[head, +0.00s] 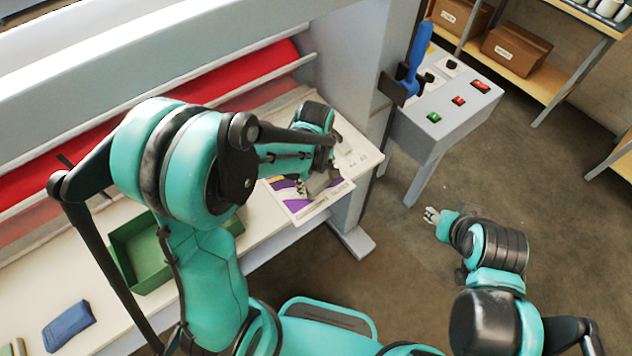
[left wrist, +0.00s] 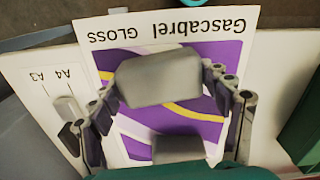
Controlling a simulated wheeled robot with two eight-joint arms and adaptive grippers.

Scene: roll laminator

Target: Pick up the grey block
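The grey block (left wrist: 160,78) is between the fingertips of my left gripper (left wrist: 160,84) in the left wrist view, with a fingertip against each side. In the head view my left gripper (head: 322,180) is over the printed sheet at the table's right end, and the grey block (head: 318,184) shows partly behind the fingers. I cannot tell whether the block touches the sheet. My right gripper (head: 432,214) is out over the floor, away from the table; it is too small to judge its opening.
The purple, yellow and white printed sheet (head: 299,211) lies under the left gripper. A green tray (head: 128,258) and a blue item (head: 69,326) are farther left on the table (head: 270,236). A control box (head: 450,112) stands at the right, shelves beyond.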

